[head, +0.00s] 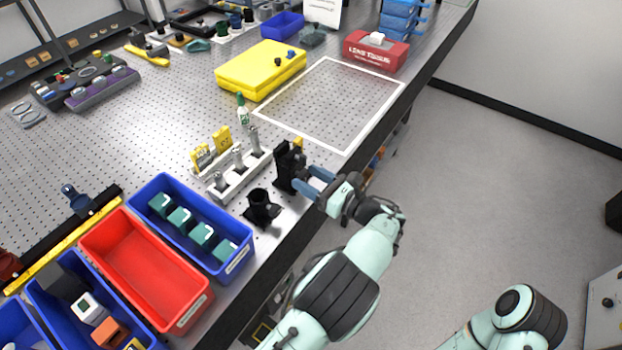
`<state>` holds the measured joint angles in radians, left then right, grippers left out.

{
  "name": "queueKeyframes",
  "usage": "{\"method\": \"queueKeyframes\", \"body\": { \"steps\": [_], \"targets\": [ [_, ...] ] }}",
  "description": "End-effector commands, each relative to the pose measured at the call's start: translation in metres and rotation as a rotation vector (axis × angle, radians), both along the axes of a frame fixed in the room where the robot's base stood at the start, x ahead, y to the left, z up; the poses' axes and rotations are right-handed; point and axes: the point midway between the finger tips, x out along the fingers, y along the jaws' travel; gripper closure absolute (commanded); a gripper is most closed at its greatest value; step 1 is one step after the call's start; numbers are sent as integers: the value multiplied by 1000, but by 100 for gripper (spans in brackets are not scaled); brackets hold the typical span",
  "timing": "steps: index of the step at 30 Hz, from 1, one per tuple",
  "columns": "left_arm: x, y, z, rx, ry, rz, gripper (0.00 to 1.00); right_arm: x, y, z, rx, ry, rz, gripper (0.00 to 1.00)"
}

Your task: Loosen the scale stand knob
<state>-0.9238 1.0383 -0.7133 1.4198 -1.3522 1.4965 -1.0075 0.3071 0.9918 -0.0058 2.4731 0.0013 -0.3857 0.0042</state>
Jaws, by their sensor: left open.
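A black upright stand (284,168) is at the table's front edge; I take it for the scale stand. Its knob is not clearly made out and may be hidden by the gripper. My left gripper (308,180) is open, with blue fingers pointing left at the stand's right side. The fingertips are at or very close to the stand; I cannot tell whether they touch it. My right arm shows at the bottom right, but its gripper is out of view.
A black cup-like holder (262,207) stands just left of the stand. Behind it is a pale rack (237,172) with metal posts. A blue bin (178,254) and a red bin (120,285) lie to the left. The white-outlined area (331,102) behind is clear.

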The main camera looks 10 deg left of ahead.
Motion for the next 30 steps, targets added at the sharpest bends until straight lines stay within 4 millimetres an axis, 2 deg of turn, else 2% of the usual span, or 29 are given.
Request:
{"method": "queueKeyframes", "body": {
  "steps": [6,7,9,12,22,30],
  "targets": [
    [0,1,0,0,0,0,41,0,0,0,0,0,0,57],
    [0,1,0,0,0,0,47,0,0,0,0,0,0,57],
    [0,0,0,0,0,0,70,0,0,0,0,0,0,57],
    [0,0,0,-1,0,0,97,0,0,0,0,0,0,57],
    [0,0,0,-13,-32,0,97,0,0,-1,0,0,0,57],
    [0,0,-2,-66,-179,0,97,-2,0,-4,0,2,0,57]
  ]
}}
